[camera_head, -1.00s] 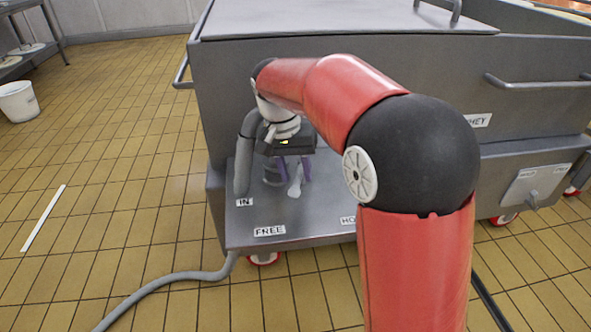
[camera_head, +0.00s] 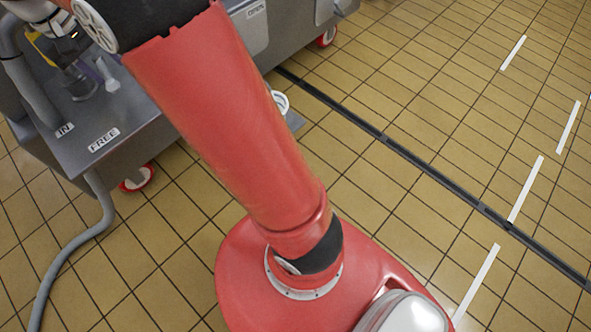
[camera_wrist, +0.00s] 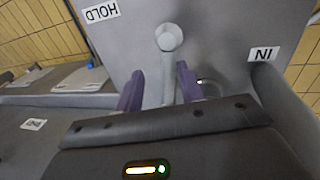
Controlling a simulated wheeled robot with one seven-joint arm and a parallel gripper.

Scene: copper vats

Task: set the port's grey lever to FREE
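The grey lever (camera_head: 108,76) stands on the grey ledge of the vat at the upper left of the head view. In the wrist view the lever (camera_wrist: 168,62) has a round knob pointing up the picture, between the HOLD label (camera_wrist: 102,12) and the IN label (camera_wrist: 263,54). The FREE label (camera_head: 103,140) is on the ledge's front edge, with an IN label (camera_head: 64,130) to its left. My gripper (camera_wrist: 160,85) is open, its purple fingers on either side of the lever; the right finger is closer to it. Contact is unclear.
A thick grey hose (camera_head: 75,240) runs from under the ledge down to the floor. A red-rimmed wheel (camera_head: 137,179) is under the ledge.

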